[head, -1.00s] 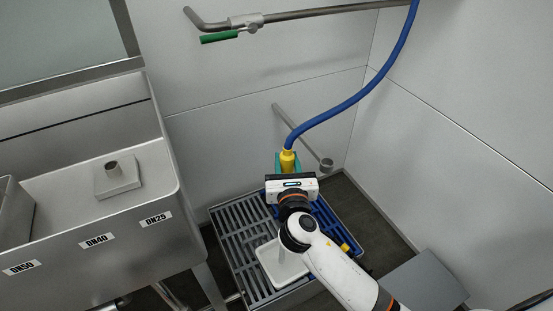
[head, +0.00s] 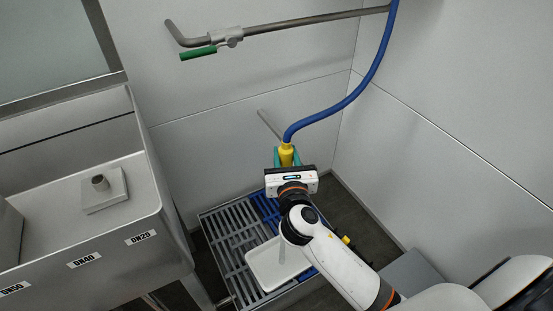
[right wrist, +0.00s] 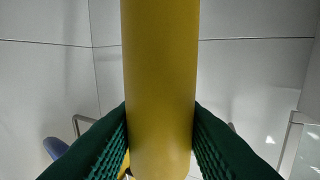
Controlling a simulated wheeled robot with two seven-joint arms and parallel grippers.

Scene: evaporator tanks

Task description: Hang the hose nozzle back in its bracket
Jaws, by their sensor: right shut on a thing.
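The yellow hose nozzle (head: 286,154) is on the end of the blue hose (head: 346,103). My right gripper (head: 287,159) is shut on the nozzle, with its teal fingers on either side. In the right wrist view the nozzle (right wrist: 160,85) stands upright between the two dark green fingertips (right wrist: 160,130). A thin metal rod (head: 268,121) on the back wall runs down behind the nozzle; it may be the bracket. Its lower end is hidden behind the nozzle and gripper. My left gripper is not in view.
A steel sink unit (head: 150,212) stands at the left. A metal pipe with a green-handled valve (head: 198,54) crosses above. A floor grate (head: 232,250) with a white tray (head: 262,273) lies below. A grey panel (head: 408,273) is at lower right.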

